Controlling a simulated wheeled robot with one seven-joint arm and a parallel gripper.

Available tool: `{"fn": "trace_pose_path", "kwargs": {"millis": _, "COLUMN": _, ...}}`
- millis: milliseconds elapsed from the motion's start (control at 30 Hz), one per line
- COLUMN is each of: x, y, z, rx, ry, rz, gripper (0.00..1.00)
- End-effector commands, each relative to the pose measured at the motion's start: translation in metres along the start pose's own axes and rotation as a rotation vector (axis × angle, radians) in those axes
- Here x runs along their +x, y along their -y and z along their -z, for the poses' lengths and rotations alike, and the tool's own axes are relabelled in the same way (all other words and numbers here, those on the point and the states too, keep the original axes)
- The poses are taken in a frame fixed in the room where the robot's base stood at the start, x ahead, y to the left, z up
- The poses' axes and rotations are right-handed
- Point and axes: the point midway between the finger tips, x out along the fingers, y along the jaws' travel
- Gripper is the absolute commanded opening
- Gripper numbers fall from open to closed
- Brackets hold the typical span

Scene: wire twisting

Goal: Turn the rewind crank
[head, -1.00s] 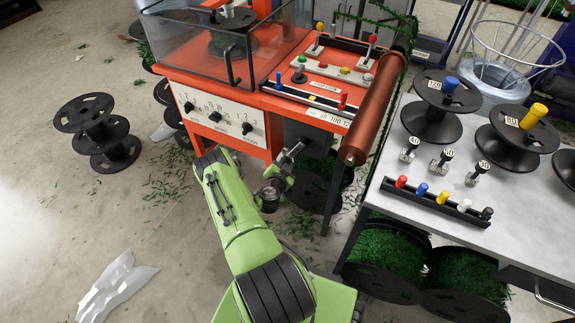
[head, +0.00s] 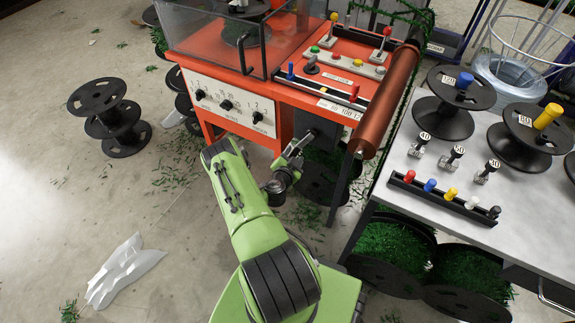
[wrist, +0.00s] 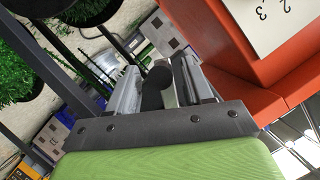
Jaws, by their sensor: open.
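The orange wire-twisting machine (head: 225,62) stands ahead, with a white dial panel (head: 228,102) on its front. My gripper (head: 302,143) is low in front of the machine's right side, below the red top, at the end of my green arm. In the wrist view my gripper (wrist: 160,74) is open, with a pale finger on each side. A dark rounded piece, perhaps the crank handle (wrist: 153,90), shows between the fingers; I cannot tell whether they touch it. The rest of the crank is not clear in either view.
A copper-coloured roller (head: 385,105) slopes along the machine's right edge. A grey table (head: 420,185) with spools and coloured pegs stands at right. Black spools (head: 112,115) and a crumpled white sheet (head: 125,270) lie on the floor at left.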

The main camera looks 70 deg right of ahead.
Motion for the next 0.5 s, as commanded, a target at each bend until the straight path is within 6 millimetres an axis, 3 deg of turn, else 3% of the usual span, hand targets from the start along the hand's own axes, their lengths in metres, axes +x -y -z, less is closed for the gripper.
{"fn": "trace_pose_path", "kwargs": {"millis": 200, "x": -0.061, "y": 0.005, "z": 0.004, "rx": -0.019, "ry": 0.01, "rz": 0.003, "gripper": 0.51}}
{"fn": "trace_pose_path", "kwargs": {"millis": 500, "x": -0.127, "y": 0.005, "z": 0.004, "rx": -0.01, "ry": 0.003, "rz": 0.006, "gripper": 0.51}}
